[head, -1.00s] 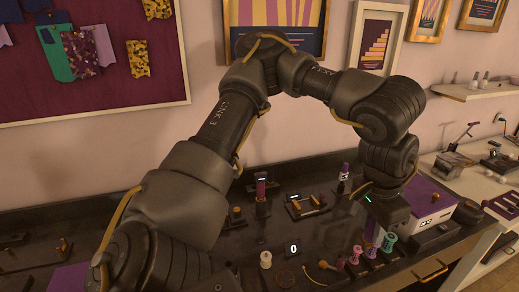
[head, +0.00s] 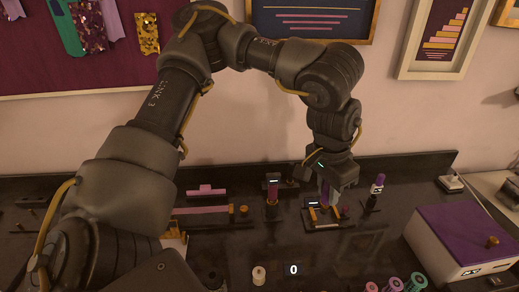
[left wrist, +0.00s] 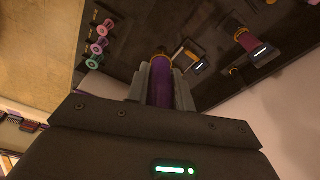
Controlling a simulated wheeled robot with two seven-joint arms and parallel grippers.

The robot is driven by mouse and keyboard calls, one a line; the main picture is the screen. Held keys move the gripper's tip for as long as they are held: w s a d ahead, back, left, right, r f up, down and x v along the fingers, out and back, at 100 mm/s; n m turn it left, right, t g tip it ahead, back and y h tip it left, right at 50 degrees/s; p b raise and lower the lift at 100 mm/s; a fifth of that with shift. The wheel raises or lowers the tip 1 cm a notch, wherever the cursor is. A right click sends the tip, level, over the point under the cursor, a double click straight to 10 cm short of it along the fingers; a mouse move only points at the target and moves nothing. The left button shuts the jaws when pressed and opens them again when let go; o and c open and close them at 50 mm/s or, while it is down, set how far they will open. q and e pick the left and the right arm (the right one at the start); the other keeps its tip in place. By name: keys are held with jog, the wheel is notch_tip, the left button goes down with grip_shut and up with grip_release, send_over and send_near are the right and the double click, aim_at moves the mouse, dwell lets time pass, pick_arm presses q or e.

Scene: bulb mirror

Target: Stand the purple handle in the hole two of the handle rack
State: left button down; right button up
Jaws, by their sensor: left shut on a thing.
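My left gripper (head: 328,200) is shut on the purple handle (head: 325,190), which hangs below it, mostly hidden by the fingers. In the left wrist view the purple handle (left wrist: 161,82) sticks out between the fingers, with a golden ring at its far end. In the head view it overlaps a low black fixture with orange posts and a small lit label (head: 313,204); I cannot tell whether it touches. I cannot tell for sure which fixture is the handle rack, and no hole numbers are readable. My right gripper is not in view.
A reddish-purple upright handle (head: 272,190) stands left of the fixture, and a dark upright piece with a purple band (head: 377,184) stands right. A purple-topped white box (head: 465,240) is at right.

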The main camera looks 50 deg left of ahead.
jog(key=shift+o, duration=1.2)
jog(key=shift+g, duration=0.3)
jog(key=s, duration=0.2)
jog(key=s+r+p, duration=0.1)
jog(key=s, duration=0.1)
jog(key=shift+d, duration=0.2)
pick_arm(q)
jog(key=w+a+f+p, duration=0.1)
jog(key=w+a+f, duration=0.2)
jog(key=w+a, duration=0.6)
jog(key=w+a+f+p, duration=0.1)
jog(key=a+f, duration=0.3)
jog(key=a, duration=0.6)
jog(key=w+a+f, duration=0.3)
jog(key=a+f, duration=0.2)
jog(key=a, duration=0.5)
jog(key=shift+w+a+f+n+p, duration=0.2)
jog(key=shift+f+n+p, duration=0.1)
jog(key=shift+p, duration=0.1)
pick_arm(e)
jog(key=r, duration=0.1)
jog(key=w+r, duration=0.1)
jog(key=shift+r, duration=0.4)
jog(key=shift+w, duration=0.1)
